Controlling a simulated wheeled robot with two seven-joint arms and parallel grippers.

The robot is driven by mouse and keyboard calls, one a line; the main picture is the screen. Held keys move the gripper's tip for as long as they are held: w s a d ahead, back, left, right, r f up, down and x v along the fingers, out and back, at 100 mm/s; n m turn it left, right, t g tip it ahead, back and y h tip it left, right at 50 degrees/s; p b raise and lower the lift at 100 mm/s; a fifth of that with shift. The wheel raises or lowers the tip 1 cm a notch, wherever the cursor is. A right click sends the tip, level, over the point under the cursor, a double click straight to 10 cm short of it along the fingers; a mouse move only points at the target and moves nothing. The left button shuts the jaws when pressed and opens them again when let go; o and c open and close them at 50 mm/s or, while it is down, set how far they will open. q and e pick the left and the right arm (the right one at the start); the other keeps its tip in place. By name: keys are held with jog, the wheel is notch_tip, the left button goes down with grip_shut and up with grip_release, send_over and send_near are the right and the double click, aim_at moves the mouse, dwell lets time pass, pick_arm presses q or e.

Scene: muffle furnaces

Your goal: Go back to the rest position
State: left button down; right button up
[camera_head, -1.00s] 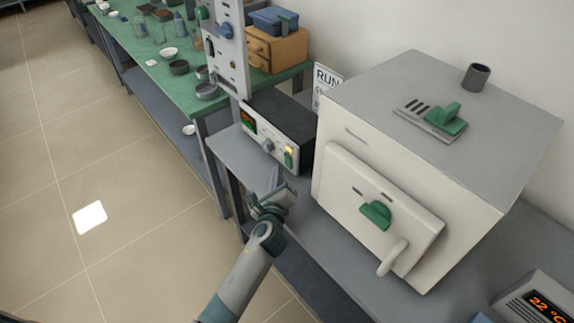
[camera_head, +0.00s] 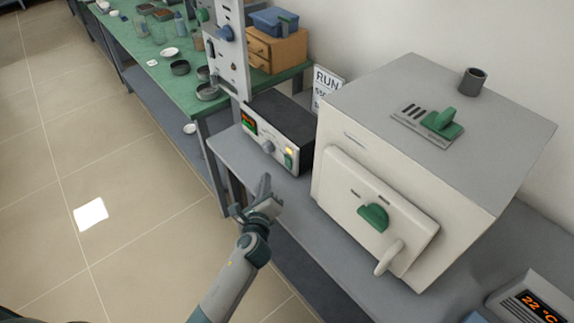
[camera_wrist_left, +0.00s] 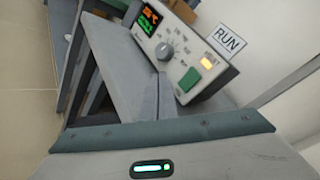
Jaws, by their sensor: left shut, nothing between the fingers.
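My left gripper (camera_head: 266,190) is shut and empty in the head view, in the air by the front edge of the grey bench, left of the furnace door. Its shut fingers (camera_wrist_left: 162,98) also show in the left wrist view, in front of the controller. The controller (camera_head: 277,135) is a dark box with a lit display, a knob, a green switch and a glowing yellow lamp. The white muffle furnace (camera_head: 335,165) stands to the right with its door shut. My right gripper is not in view.
A green table (camera_head: 185,90) with dishes and bottles is at the back left. A RUN sign (camera_head: 326,80) stands behind the controller. A temperature display (camera_head: 535,303) reads 22 °C at the lower right.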

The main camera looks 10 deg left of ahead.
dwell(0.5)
